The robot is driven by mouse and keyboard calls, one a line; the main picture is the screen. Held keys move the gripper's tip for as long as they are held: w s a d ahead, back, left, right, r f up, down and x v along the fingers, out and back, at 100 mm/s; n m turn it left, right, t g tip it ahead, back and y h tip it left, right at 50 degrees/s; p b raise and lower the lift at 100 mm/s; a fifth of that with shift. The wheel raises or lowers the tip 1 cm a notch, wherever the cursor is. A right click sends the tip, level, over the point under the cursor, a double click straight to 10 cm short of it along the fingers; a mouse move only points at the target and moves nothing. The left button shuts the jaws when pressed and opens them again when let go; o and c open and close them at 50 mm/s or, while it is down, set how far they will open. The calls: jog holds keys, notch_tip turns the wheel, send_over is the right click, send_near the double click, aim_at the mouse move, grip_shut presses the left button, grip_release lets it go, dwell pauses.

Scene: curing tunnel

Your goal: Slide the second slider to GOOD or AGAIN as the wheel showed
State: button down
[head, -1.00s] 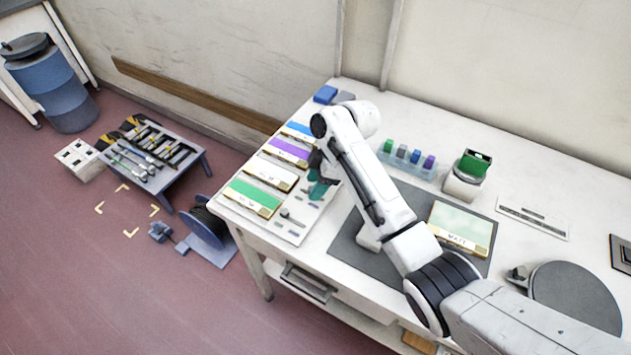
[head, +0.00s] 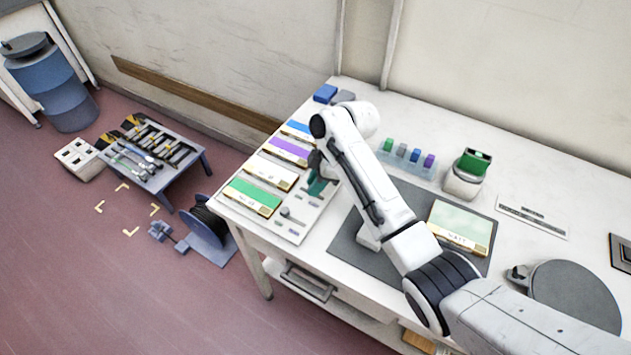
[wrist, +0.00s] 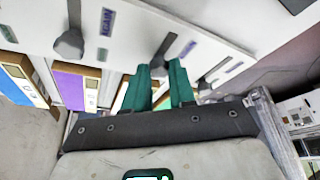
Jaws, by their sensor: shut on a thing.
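A white slider panel (head: 297,231) lies at the left end of the bench, with grey slider knobs beside a row of coloured boards. My gripper (wrist: 163,82) has teal fingers closed around the grey knob of one slider (wrist: 161,62). In the head view, my gripper (head: 317,183) is beside the white board (head: 271,174), the second from the front. A purple label (wrist: 188,48) lies just right of this slot. The neighbouring slider knob (wrist: 69,45) has a purple AGAIN label (wrist: 107,20) near it. Another knob (wrist: 205,88) stands right of my fingers. My fingers hide part of the held slider.
Green (head: 252,195), purple (head: 289,151) and blue (head: 300,130) boards flank the panel. A pale board marked WAIT (head: 461,224) lies on the grey mat (head: 350,244). A grey wheel (head: 575,295) is at the right. Small coloured blocks (head: 402,151) stand behind my arm.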

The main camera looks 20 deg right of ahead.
jog(key=shift+w+a+f+b, duration=0.1)
jog(key=shift+w+a+b, duration=0.3)
jog(key=shift+w, duration=0.15)
jog(key=shift+w+a+b, duration=0.3)
jog(key=shift+w+b, duration=0.1)
jog(key=shift+w, duration=0.1)
jog(key=shift+r, duration=0.2)
jog(key=c, duration=0.9)
grip_release()
jog(key=shift+w+a, duration=0.1)
jog(key=shift+c, duration=0.2)
jog(key=v, duration=1)
jog(key=shift+d+r+b, duration=0.2)
jog(key=shift+r+b, duration=0.1)
jog(key=shift+b, duration=0.15)
